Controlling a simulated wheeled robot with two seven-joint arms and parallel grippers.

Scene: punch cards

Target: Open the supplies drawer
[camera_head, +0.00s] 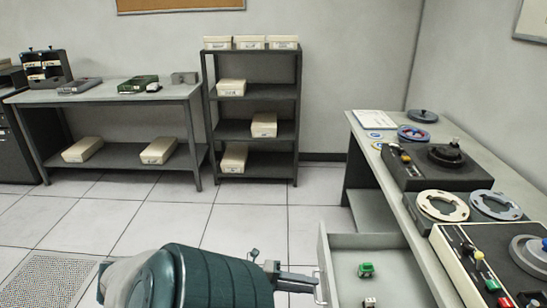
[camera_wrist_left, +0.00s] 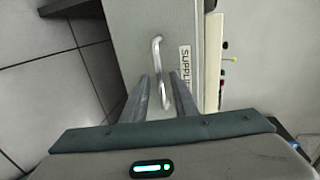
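The supplies drawer (camera_head: 326,250) is pulled out from under the right-hand table in the head view, and its inside shows. In the left wrist view its front carries a partly hidden label (camera_wrist_left: 185,65) reading "SUPPL". A curved metal handle (camera_wrist_left: 157,52) is fixed to that front. My left gripper (camera_head: 312,282) is at the drawer front in the head view. In the left wrist view its two fingers (camera_wrist_left: 160,78) are apart, with the lower part of the handle between them. My right gripper is in neither view.
A green item (camera_head: 366,270) and a small pale item (camera_head: 370,302) lie in the drawer. The table (camera_head: 369,143) above holds reels and dark machines. A shelf rack (camera_head: 253,104) and workbench (camera_head: 122,95) stand at the back. The floor between is clear.

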